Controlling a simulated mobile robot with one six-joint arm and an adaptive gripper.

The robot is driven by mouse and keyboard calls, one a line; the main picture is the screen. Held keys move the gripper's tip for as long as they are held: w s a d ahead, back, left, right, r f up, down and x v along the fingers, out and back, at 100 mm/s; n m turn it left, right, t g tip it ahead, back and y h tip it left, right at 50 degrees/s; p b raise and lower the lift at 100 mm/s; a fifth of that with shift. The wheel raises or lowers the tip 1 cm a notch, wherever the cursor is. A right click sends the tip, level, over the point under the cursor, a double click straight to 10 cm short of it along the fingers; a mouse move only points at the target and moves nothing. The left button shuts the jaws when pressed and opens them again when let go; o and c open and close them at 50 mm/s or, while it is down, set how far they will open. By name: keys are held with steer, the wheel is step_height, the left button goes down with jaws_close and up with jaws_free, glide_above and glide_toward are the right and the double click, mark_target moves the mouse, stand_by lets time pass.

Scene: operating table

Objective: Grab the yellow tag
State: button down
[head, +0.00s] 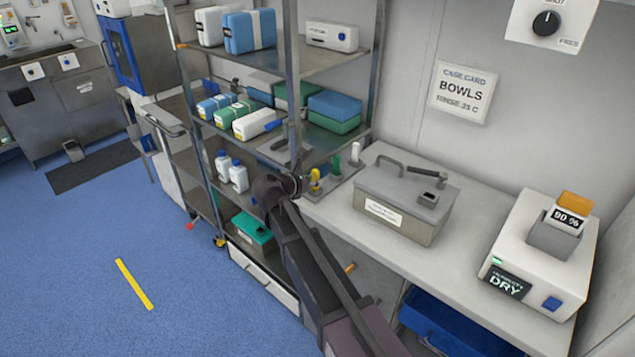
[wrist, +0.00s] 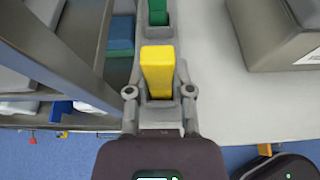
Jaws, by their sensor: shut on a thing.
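The yellow tag (head: 315,182) is a small upright block at the near end of a row of tags by the shelf. In the wrist view the yellow tag (wrist: 157,70) stands between the two fingers of my gripper (wrist: 159,93), which is shut on it. My gripper (head: 298,184) also shows in the head view beside the tag. The green tag (head: 336,164) and the white tag (head: 355,153) stand behind it in a grey holder (head: 345,177).
A grey lidded metal box (head: 405,200) stands on the counter (head: 335,213) right of the holder. A white device with a DRY display (head: 535,260) is farther right. The metal shelf unit (head: 292,70) with packs and bottles rises close on the left.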

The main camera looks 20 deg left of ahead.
mark_target(315, 170)
steer(key=shift+r+p, duration=1.7)
steer(key=shift+r, duration=0.1)
steer(key=s+a, duration=0.2)
steer(key=s, duration=0.5)
steer(key=s+a+r+p, duration=0.1)
steer(key=s+a, duration=0.1)
steer(key=s, duration=0.6)
steer(key=shift+s+a+r, duration=0.15)
steer(key=shift+s+a, duration=0.05)
steer(key=shift+a, duration=0.05)
